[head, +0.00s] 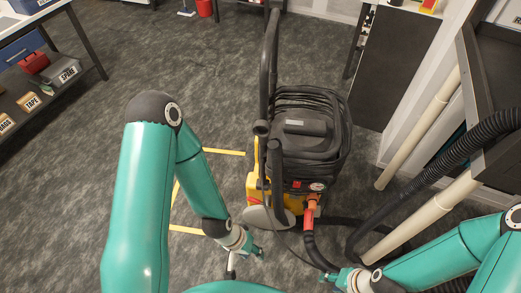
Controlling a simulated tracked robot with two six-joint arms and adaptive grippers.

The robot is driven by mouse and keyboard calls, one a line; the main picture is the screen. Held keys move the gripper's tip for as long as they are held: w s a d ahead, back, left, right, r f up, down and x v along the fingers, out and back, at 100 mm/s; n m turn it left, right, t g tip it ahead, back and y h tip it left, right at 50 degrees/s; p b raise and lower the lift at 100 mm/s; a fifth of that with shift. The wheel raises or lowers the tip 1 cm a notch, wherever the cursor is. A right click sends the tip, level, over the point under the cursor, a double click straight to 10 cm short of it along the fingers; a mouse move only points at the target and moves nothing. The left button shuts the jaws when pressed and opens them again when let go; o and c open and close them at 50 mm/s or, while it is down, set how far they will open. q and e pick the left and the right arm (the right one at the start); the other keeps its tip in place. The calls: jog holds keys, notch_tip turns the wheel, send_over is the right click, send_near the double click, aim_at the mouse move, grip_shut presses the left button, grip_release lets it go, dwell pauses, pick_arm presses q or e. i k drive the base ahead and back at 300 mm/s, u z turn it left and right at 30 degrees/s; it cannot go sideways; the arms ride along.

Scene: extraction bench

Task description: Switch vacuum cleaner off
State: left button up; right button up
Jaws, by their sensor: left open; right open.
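The vacuum cleaner (310,150), black on top with a yellow base (255,186), stands upright on the floor in the middle of the head view. A small red control (297,184) and a round pale dial (317,187) show on its front; I cannot tell their settings. An orange-red hose connector (310,213) is below them with a black hose running down. My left gripper (247,260) is open and empty, in front of the cleaner and below its front left. My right gripper (329,277) is open, close to the hose at the bottom; whether it touches the hose is unclear.
Yellow floor tape (224,151) marks a spot left of the cleaner. Pale pipes (425,217) and a thick ribbed hose (440,165) stand at the right beside a dark cabinet. A shelf with labelled bins (38,85) is at the left.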

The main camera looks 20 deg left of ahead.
aim_at(295, 184)
jog(key=u, duration=0.5)
jog(key=k, duration=1.05)
jog(key=u, duration=1.05)
jog(key=i, duration=0.85)
jog(key=z, duration=0.65)
jog(key=i, duration=0.5)
jog(key=z, duration=0.55)
